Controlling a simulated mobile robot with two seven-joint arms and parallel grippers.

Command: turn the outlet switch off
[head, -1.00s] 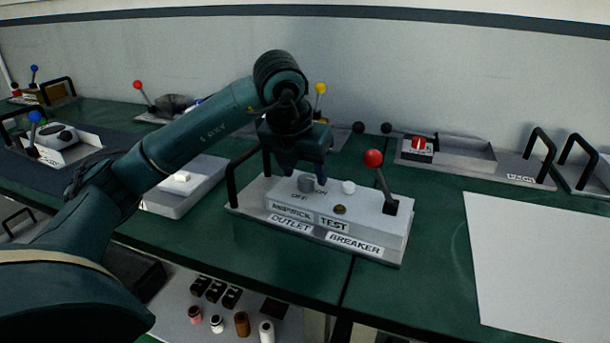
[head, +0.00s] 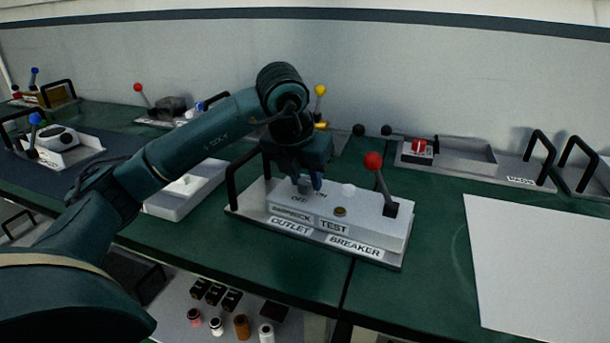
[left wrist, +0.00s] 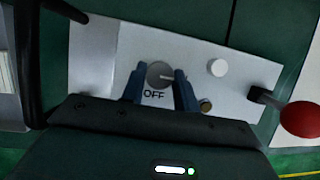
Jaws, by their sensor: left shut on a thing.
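The outlet switch is a round grey knob (head: 304,187) on top of the white outlet and breaker box (head: 371,222). In the left wrist view the knob (left wrist: 158,72) has a pale line pointing right, and the word OFF shows below it. My left gripper (head: 307,182) is down at the knob, with its blue fingers on either side. In the left wrist view its fingertips (left wrist: 160,79) flank the knob, shut on it. An ON label shows partly beside a finger in the head view. My right gripper is not in view.
A red-balled lever (head: 374,161), a white button (head: 348,189) and a brass button (head: 340,211) are on the same box, right of the knob. A black handle (head: 232,184) stands at its left end. A large white sheet (head: 540,265) lies at right.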

